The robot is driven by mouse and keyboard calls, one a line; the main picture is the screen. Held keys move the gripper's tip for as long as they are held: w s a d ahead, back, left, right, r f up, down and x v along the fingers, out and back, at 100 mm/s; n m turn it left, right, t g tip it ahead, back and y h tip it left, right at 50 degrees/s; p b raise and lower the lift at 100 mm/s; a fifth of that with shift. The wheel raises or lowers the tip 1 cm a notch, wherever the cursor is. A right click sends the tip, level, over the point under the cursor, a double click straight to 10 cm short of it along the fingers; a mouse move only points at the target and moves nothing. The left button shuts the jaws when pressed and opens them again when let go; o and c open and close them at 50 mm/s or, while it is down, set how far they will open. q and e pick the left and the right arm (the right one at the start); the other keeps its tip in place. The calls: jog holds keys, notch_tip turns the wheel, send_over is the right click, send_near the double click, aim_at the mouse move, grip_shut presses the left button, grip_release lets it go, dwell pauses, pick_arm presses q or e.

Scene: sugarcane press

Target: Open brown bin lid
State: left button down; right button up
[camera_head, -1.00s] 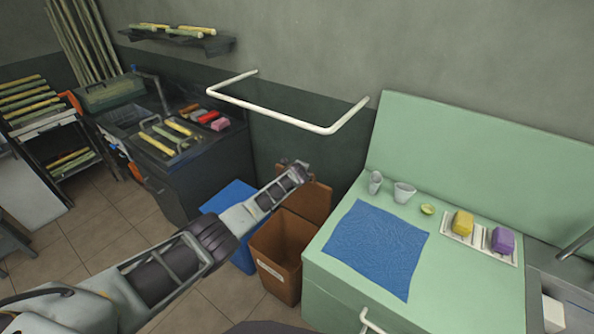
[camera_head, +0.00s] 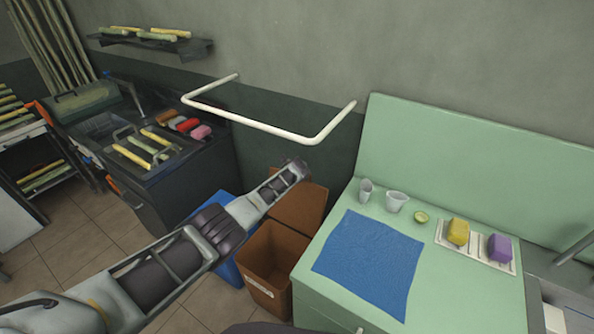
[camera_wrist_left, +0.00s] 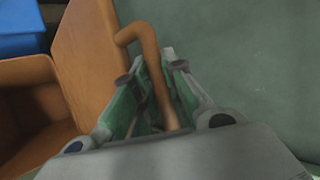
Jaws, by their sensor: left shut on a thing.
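The brown bin (camera_head: 270,262) stands on the floor between the blue bin and the green counter, and its inside shows. Its brown lid (camera_head: 303,207) is tilted up at the back, near the wall. In the left wrist view the lid (camera_wrist_left: 88,50) stands beside the open bin (camera_wrist_left: 30,105). A bent brown handle (camera_wrist_left: 150,60) on the lid runs between the fingers of my left gripper (camera_wrist_left: 158,85), which is shut on it. In the head view my left gripper (camera_head: 298,170) is at the lid's upper edge. My right gripper is not in view.
A blue bin (camera_head: 228,270) stands left of the brown bin, partly behind my arm. The green counter (camera_head: 300,290) is close on the right. A white wall rail (camera_head: 262,126) juts out above the bins.

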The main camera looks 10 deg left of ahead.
pick_arm(q)
jog(key=shift+r, duration=0.1)
jog(key=c, duration=1.5)
grip_release()
jog(key=shift+o, duration=0.2)
jog(key=shift+s+r, duration=0.1)
jog(key=shift+s, duration=0.2)
jog(key=v, duration=1.1)
jog(key=shift+r, duration=0.2)
jog(key=shift+d, duration=0.1)
dwell(0.3)
